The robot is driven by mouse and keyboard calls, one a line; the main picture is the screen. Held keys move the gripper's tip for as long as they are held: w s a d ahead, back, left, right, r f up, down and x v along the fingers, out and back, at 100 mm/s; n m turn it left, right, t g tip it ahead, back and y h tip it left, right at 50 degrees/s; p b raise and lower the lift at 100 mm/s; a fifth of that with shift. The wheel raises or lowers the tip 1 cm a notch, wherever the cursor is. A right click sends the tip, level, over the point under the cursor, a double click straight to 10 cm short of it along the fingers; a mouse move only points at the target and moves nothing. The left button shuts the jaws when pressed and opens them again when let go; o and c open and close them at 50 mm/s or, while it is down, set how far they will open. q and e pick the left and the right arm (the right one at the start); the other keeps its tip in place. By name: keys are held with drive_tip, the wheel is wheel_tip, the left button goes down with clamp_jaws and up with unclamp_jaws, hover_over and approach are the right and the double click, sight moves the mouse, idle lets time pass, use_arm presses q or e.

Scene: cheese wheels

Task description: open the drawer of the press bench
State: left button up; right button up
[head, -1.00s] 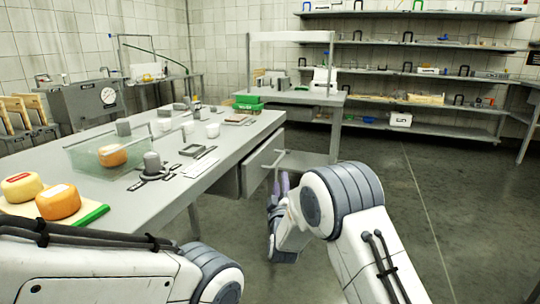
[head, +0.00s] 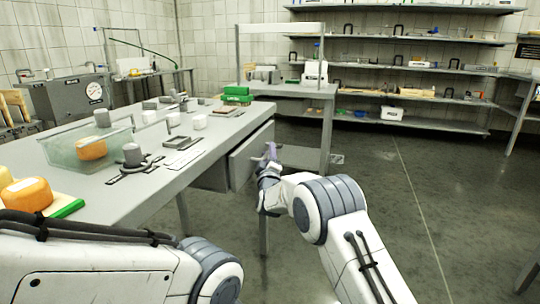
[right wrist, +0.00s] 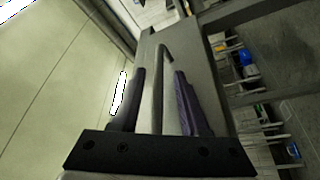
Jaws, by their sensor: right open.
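The press bench (head: 125,190) is the long grey bench at left. Its drawer front (head: 250,155) is a plain grey panel below the bench's right edge; I cannot tell whether the drawer stands slightly out. My right gripper (head: 270,153) is at the outer face of this panel, with its fingers pointing up and away. In the right wrist view the gripper (right wrist: 160,74) is open, and a grey bar handle (right wrist: 158,95) runs between its dark left finger and purple right finger. No clear contact shows. My left arm crosses the lower left; its gripper is out of view.
A glass tank (head: 70,150) with an orange cheese, a green-edged board (head: 68,207) with cheese wheels, and small tools stand on the bench. A second table (head: 300,91) and wall shelves (head: 430,118) stand behind. The floor (head: 385,200) at right is clear.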

drive_tip(key=shift+w, duration=0.15)
drive_tip(key=shift+d, duration=0.1)
clamp_jaws()
idle(1.3)
